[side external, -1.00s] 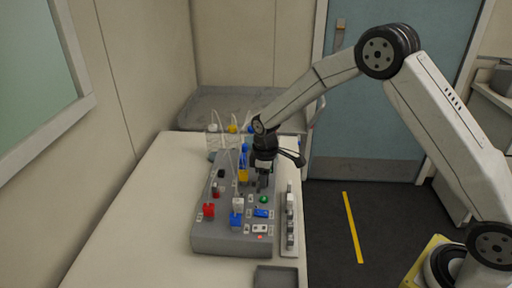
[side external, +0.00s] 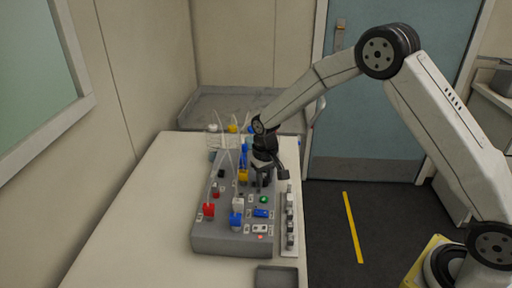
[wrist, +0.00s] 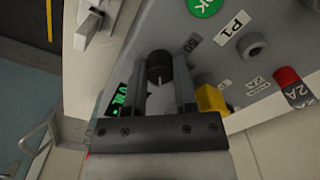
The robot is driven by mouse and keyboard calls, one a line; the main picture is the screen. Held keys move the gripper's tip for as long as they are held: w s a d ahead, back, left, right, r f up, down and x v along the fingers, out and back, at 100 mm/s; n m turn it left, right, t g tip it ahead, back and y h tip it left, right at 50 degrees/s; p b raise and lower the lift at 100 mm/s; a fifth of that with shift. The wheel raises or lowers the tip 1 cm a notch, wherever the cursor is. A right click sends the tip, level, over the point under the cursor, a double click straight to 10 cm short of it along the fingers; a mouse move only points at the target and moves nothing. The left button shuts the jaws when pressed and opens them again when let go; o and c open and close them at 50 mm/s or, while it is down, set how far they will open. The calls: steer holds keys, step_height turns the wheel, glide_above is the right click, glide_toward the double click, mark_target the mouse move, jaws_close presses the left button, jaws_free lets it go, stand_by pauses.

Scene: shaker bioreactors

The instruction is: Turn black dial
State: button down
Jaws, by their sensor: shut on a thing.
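The black dial (wrist: 159,67) sits on the grey control panel (wrist: 183,22) in the wrist view, with a light mark on its face. My gripper (wrist: 162,80) has one finger on each side of the dial and is shut on it. In the side external view my gripper (side external: 264,184) points down at the right half of the grey panel box (side external: 212,240). The dial is not clearly visible there, hidden by the fingers.
A yellow part (wrist: 211,98) stands close to the right finger in the wrist view. A green button (side external: 263,199), blue knob (side external: 236,220) and red knob (side external: 208,210) stand nearer on the panel. Tubed bottles (side external: 213,140) stand behind. The table's left side is clear.

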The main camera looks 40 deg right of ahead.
mark_target(265, 178)
stand_by(0.4)
steer(key=shift+c, duration=2)
jaws_free()
steer(key=shift+r, duration=0.15)
steer(key=shift+r, duration=3.8)
steer(key=s+d+n+t, duration=0.1)
steer(key=s+d+t, duration=0.1)
steer(key=s, duration=1.9)
steer(key=shift+s+d+t, duration=0.25)
steer(key=shift+s+t, duration=0.05)
steer(key=shift+s, duration=0.05)
